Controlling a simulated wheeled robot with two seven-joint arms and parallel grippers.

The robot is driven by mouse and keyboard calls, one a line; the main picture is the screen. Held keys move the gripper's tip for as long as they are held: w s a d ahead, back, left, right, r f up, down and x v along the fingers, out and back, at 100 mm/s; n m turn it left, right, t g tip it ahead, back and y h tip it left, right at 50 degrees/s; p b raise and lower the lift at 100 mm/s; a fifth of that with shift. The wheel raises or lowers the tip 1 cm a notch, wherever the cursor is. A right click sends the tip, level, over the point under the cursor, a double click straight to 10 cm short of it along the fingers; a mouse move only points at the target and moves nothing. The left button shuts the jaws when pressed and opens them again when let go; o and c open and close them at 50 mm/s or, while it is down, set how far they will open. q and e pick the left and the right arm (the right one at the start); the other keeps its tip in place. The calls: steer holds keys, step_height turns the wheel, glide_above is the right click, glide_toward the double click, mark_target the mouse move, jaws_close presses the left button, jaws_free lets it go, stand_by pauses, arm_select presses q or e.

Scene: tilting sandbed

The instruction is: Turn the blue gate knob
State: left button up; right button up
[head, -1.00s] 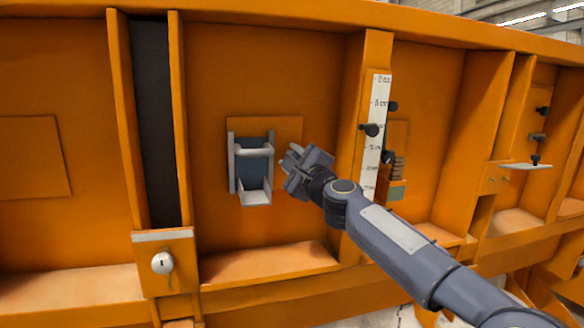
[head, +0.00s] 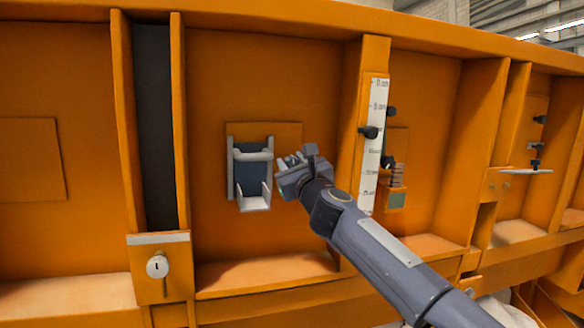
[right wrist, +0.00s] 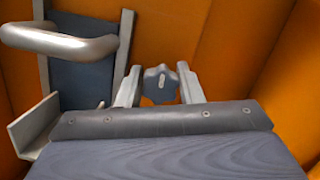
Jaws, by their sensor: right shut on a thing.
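The blue gate knob (right wrist: 161,85) is a small blue-grey lobed knob, seen in the right wrist view between my two fingers. My right gripper (right wrist: 158,86) is shut on it, one finger on each side. In the head view my right gripper (head: 284,163) is just right of the gate's metal frame, and the knob is hidden behind it. The gate (head: 251,178) is a dark panel in a light metal frame with a crossbar and a small chute below. My left gripper is not in view.
The gate's crossbar handle (right wrist: 60,42) and chute (right wrist: 35,125) are close left of my fingers. A white scale strip (head: 375,145) with black knobs is to the right, near my forearm. An orange ledge (head: 265,272) runs below.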

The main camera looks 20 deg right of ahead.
steer(key=shift+f, duration=0.15)
stand_by(0.3)
steer(key=o, duration=1)
steer(key=shift+c, duration=0.2)
steer(key=shift+s+d+f+b, duration=0.1)
steer(key=shift+s+b, duration=0.2)
steer(key=b+v, duration=0.3)
steer(key=v, duration=0.4)
steer(key=shift+b, duration=0.35)
steer(key=shift+s, duration=0.1)
